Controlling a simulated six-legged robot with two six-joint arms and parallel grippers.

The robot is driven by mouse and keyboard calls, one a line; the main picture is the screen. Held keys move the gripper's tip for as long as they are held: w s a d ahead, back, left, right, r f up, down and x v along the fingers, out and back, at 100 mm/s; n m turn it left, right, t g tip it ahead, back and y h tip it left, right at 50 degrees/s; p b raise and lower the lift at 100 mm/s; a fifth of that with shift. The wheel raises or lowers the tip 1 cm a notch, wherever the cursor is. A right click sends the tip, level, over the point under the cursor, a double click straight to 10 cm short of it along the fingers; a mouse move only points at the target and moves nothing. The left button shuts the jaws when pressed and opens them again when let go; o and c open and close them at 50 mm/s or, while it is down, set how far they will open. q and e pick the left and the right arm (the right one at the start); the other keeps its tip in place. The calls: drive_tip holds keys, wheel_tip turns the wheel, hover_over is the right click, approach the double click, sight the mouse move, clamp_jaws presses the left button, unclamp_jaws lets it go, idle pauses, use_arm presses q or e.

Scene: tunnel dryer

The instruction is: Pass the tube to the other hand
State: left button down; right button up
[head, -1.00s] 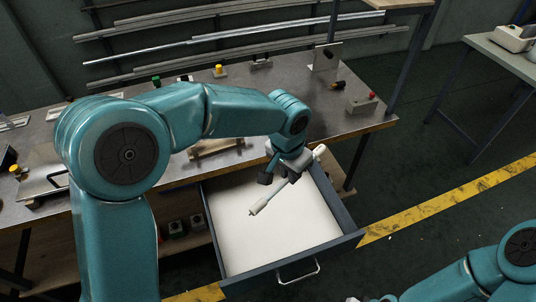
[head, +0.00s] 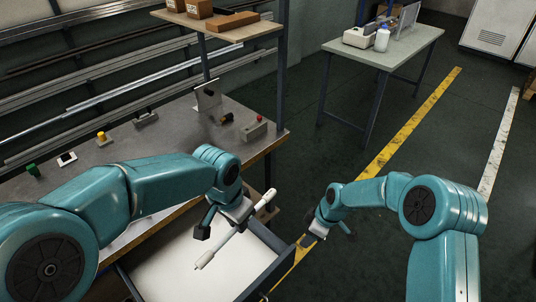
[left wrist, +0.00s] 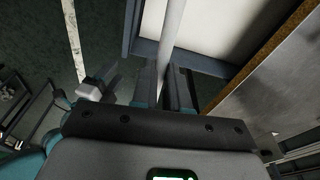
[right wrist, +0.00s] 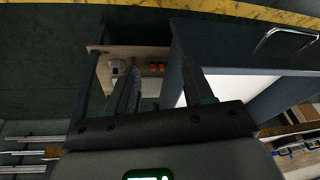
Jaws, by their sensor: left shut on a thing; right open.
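The tube (head: 217,251) is a thin white-grey rod with thicker ends. It slants above the open drawer in the head view. My left gripper (head: 235,229) is shut on it near the middle. In the left wrist view the tube (left wrist: 173,32) runs up from between the two dark fingers (left wrist: 166,82). My right gripper (head: 325,238) is open and empty, to the right of the tube and apart from it. In the right wrist view its fingers (right wrist: 160,85) stand wide apart with nothing between them.
The open drawer (head: 262,284) with a white bottom lies below the tube. The metal workbench (head: 175,140) holds small parts and fixtures. A second table (head: 395,52) with a bottle (head: 382,40) stands at the back. The floor between is clear, with a yellow stripe (head: 400,135).

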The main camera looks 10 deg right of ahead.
use_arm(q)
drive_tip(key=shift+a, duration=0.25)
use_arm(e)
drive_tip(key=w+a+r+n+h, duration=0.1)
drive_tip(key=w+a+r+n, duration=0.3)
drive_tip(key=r, duration=0.4)
drive_tip(key=w+a+r+n, duration=0.3)
drive_tip(key=a+r+n, duration=0.15)
drive_tip(key=r, duration=0.25)
use_arm(q)
drive_tip(key=shift+d, duration=0.1)
use_arm(e)
drive_tip(key=s+a+r+n+h, duration=0.1)
drive_tip(key=a+r+n, duration=0.1)
drive_tip(key=r+n, duration=0.35)
drive_tip(key=s+a+r+n+h, duration=0.1)
drive_tip(key=s+a+r+n, duration=0.1)
drive_tip(key=r, duration=0.7)
wheel_tip(320, 180, down, 12)
drive_tip(key=shift+w+r+g, duration=0.25)
drive_tip(key=shift+w+g, duration=0.05)
clamp_jaws()
use_arm(q)
drive_tip(key=c, duration=1)
unclamp_jaws()
